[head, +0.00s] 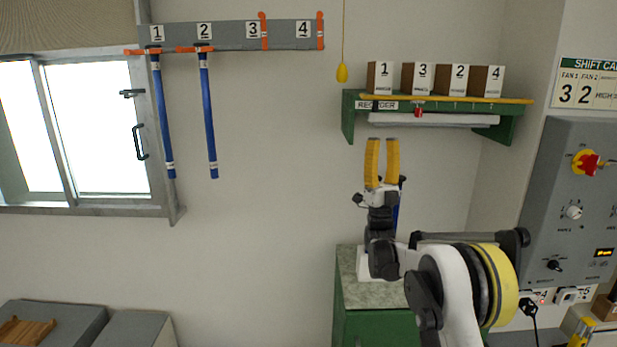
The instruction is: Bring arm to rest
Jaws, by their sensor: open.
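My gripper (382,162) points upward near the middle right of the head view. Its two yellow fingers stand apart with bare wall between them, so it is open and empty. It is below the left part of the green shelf and above the green cabinet (350,312). My arm runs from the lower right, bent, up to the gripper. A blue thing (396,219) shows partly behind the gripper's wrist; most of it is hidden and I cannot tell what it is.
A green shelf (347,122) holds several numbered boxes (423,79). Two blue rods (163,115) hang from a grey numbered rack (232,36) at left. A yellow pull (342,73) hangs on a cord. A grey control panel (560,220) stands right. The wall between rods and gripper is clear.

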